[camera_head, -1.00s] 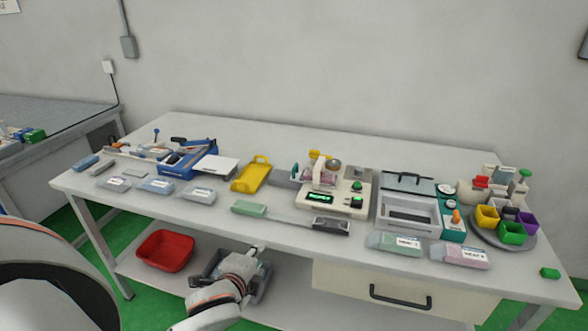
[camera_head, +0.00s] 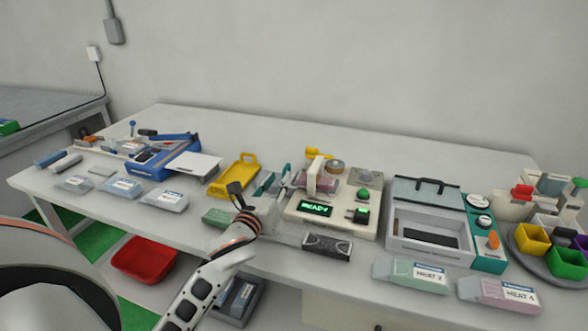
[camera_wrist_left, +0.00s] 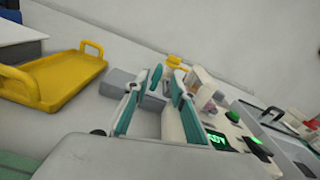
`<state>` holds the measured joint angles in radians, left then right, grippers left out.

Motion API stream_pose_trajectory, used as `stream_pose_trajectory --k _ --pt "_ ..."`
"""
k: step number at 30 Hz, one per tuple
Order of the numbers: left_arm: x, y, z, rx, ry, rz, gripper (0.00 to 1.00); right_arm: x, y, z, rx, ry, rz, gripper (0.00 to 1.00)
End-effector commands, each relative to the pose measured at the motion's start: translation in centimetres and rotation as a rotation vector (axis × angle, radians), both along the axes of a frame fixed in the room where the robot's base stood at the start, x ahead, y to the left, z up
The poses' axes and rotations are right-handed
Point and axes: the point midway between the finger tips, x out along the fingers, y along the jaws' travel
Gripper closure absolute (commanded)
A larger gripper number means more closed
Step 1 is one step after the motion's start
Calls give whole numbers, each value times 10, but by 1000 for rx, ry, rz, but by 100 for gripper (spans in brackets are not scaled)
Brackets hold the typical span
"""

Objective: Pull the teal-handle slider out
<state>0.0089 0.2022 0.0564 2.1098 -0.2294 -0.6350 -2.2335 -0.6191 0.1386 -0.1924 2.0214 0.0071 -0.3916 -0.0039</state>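The white sealing machine (camera_head: 330,213) with a green lit display stands mid-table in the head view. On its left is the grey slider part (camera_wrist_left: 120,80), which shows beside my left finger in the left wrist view. A small teal upright piece, seemingly the slider's handle (camera_wrist_left: 155,77), shows between my fingertips. My left gripper (camera_head: 277,178) is open over the table at the machine's left side; its teal-lined fingers (camera_wrist_left: 158,84) stand apart around the handle, with contact unclear. The gripper hides most of the slider in the head view. My right gripper is not in view.
A yellow tray (camera_head: 231,177) lies left of my gripper. A green pouch (camera_head: 217,217) and a dark-patterned block (camera_head: 327,246) lie near the front. A grey-and-teal box (camera_head: 430,220) stands right of the machine.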

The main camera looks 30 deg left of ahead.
Motion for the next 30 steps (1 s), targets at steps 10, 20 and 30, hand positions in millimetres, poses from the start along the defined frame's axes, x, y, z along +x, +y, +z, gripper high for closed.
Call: stream_pose_trajectory --k 10,20,30 --pt "36 9 0 -1 -2 1 75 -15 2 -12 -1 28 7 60" --pt "72 18 -1 -1 1 1 75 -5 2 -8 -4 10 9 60" --pt "76 19 0 0 0 0 75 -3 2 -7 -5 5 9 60"
